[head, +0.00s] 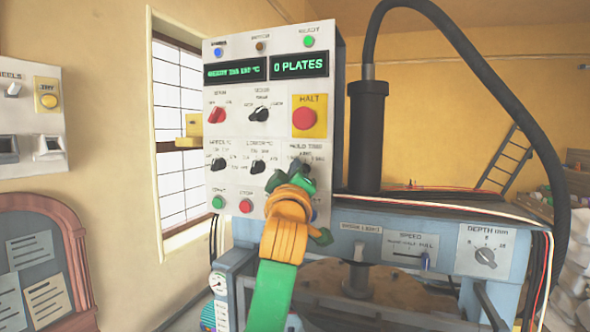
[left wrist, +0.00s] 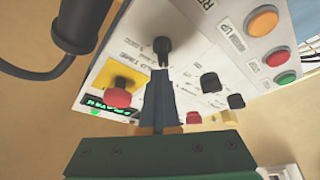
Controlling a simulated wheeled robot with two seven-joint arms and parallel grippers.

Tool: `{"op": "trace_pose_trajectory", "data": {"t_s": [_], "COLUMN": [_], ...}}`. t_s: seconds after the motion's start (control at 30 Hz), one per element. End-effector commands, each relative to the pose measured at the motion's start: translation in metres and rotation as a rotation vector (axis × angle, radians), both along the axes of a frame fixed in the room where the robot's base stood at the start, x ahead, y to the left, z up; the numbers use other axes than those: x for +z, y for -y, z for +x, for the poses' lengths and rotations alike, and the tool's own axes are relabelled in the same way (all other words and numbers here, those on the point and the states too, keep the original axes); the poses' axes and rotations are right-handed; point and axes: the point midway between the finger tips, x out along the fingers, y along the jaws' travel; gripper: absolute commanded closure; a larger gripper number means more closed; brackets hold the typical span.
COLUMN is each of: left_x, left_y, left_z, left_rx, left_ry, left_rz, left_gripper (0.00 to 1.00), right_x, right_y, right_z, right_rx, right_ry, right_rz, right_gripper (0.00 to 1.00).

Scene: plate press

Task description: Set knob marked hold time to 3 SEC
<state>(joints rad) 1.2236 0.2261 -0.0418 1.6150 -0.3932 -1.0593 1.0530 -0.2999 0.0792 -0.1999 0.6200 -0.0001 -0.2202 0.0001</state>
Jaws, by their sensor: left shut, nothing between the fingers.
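The hold time knob is a black knob on the white control panel (head: 235,180), under the label HOLD TIME; in the head view my gripper mostly covers it. In the left wrist view the black knob (left wrist: 162,45) stands just beyond my fingertips. Its setting cannot be read. My left gripper (head: 298,172) is raised in front of the panel, and its fingers also show in the left wrist view (left wrist: 162,72). They are shut with nothing between them, tips right at the knob; whether they touch it I cannot tell. My right gripper is not in view.
Two black knobs (head: 218,164) (head: 258,166) sit left of the hold time knob. A red HALT button (head: 304,119) is above it; green (head: 218,202) and red (head: 246,206) buttons are below left. A thick black hose (head: 480,70) arches at right.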

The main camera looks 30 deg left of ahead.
Motion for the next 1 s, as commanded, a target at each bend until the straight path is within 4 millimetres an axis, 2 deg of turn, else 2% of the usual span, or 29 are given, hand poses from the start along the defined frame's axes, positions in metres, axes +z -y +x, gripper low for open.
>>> {"op": "trace_pose_trajectory", "data": {"t_s": [0.07, 0.23, 0.27, 0.83, 1.0], "left_x": [0.001, 0.000, 0.000, -0.004, -0.010], "left_y": [0.001, 0.001, 0.000, 0.000, 0.007], "left_z": [0.001, 0.001, 0.001, 0.002, -0.009], "left_rx": [-0.004, -0.003, -0.002, -0.002, -0.003], "left_ry": [0.001, -0.002, -0.002, -0.009, -0.004], "left_rz": [0.001, 0.000, 0.000, -0.004, -0.003], "left_gripper": [1.00, 0.57, 0.54, 0.54, 0.54], "right_x": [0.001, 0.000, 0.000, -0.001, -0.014], "right_y": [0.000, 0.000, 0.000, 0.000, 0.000], "right_z": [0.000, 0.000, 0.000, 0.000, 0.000], "right_rx": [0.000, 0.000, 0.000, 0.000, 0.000], "right_ry": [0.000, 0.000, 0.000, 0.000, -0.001], "right_rz": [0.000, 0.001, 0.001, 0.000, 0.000], "right_gripper": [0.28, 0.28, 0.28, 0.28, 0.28]}}
